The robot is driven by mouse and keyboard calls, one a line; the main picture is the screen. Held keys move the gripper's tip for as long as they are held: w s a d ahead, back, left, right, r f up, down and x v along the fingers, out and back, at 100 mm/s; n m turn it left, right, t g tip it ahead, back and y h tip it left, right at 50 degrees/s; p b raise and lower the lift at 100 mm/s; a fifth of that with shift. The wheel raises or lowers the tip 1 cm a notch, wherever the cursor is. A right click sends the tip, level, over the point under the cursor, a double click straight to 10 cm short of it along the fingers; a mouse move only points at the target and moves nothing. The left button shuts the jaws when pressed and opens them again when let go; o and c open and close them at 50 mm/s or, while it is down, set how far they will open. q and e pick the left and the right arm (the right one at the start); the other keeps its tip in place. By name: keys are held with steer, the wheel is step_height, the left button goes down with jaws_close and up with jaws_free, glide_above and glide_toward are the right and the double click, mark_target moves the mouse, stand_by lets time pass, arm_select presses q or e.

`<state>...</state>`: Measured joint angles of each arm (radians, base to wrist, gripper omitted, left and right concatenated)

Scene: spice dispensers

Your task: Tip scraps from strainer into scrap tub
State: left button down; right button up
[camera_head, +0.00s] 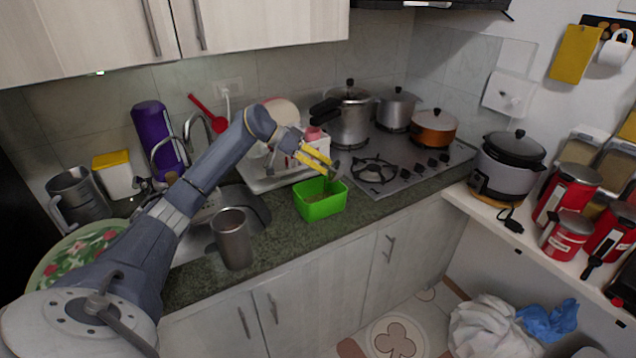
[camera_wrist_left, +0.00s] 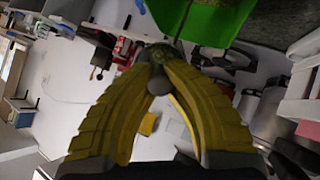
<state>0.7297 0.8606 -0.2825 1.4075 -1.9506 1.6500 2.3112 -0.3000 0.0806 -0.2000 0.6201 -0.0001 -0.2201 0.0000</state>
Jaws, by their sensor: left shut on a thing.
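The green scrap tub (camera_head: 324,207) stands upright on the counter near its front edge, with brownish matter inside. My left gripper (camera_head: 332,167) is just above the tub's back rim, its yellow fingers pointing down and right. In the left wrist view, the fingers (camera_wrist_left: 158,72) close around a grey rounded handle end of what appears to be the strainer (camera_wrist_left: 163,52). Its small greenish-brown bowl lies just past the fingertips, beside the green tub (camera_wrist_left: 205,18). The strainer's tilt and exact contents are too small to tell. My right gripper is not in view.
A steel cup (camera_head: 233,240) stands on the counter left of the tub. The sink and faucet (camera_head: 190,150) are behind my arm. The stove (camera_head: 400,165) with several pots is to the right.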

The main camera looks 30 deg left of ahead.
arm_select(q)
steer(key=shift+s+a+f+t+h+b, duration=0.25)
steer(key=shift+a+t+h+b, duration=0.25)
steer(key=shift+h, duration=0.4)
stand_by(0.8)
